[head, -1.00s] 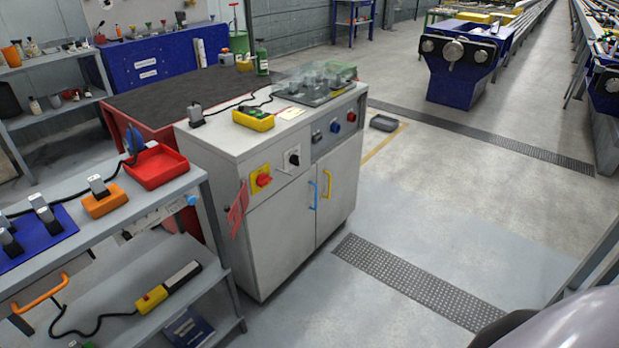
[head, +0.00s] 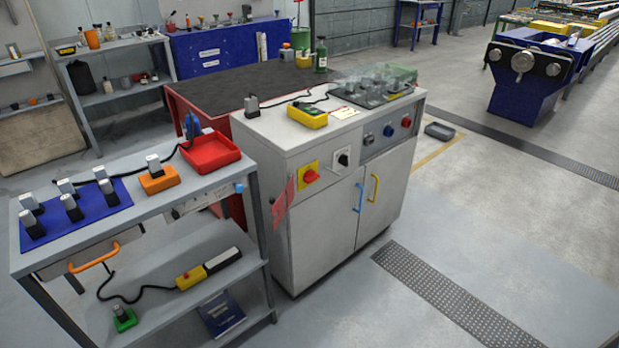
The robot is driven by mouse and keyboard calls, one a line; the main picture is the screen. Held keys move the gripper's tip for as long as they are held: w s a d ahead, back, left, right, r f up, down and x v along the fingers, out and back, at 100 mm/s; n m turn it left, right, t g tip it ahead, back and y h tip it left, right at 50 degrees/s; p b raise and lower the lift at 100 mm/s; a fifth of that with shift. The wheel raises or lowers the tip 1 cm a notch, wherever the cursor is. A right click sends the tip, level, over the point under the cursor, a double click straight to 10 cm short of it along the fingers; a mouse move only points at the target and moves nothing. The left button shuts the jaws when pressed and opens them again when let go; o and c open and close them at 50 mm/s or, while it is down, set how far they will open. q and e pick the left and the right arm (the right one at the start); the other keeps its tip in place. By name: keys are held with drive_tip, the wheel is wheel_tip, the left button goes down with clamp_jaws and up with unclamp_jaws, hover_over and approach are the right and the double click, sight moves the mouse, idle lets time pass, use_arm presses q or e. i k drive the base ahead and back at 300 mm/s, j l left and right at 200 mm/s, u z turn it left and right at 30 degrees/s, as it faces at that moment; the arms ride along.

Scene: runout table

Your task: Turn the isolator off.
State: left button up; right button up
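The isolator is most likely the red rotary handle on a yellow plate (head: 310,176), on the upper front of the grey cabinet (head: 322,222), near its left edge. Its exact handle angle is too small to tell. Beside it to the right is a black rotary switch on a white plate (head: 343,160). A red tag (head: 283,205) hangs at the cabinet's left corner, below and left of the red handle. Neither of my grippers shows in the head view.
A grey shelf trolley (head: 205,205) with a red tray (head: 211,152) and a blue mat (head: 75,214) stands left of the cabinet. A yellow box (head: 307,115) sits on the cabinet top. Open floor (head: 480,230) lies right and in front, with a dark floor grating (head: 450,300).

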sight(310, 177)
drive_tip(key=i+l+u, duration=0.1)
drive_tip(key=i+l, duration=0.15)
drive_tip(key=i+l+u, duration=0.1)
drive_tip(key=i+l, duration=0.15)
drive_tip(key=l, duration=0.2)
drive_tip(key=i+l+u, duration=0.15)
drive_tip(key=l, duration=0.25)
drive_tip(key=i+l+u, duration=0.1)
drive_tip(key=i+l, duration=0.2)
drive_tip(key=i+l+u, duration=0.1)
drive_tip(key=l, duration=0.4)
drive_tip(key=i+l+u, duration=0.1)
drive_tip(key=i+l, duration=0.15)
drive_tip(key=l, duration=0.2)
drive_tip(key=i+l+u, duration=0.15)
drive_tip(key=l, duration=0.3)
drive_tip(key=i+l+u, duration=0.1)
drive_tip(key=l, duration=0.35)
drive_tip(key=i, duration=0.1)
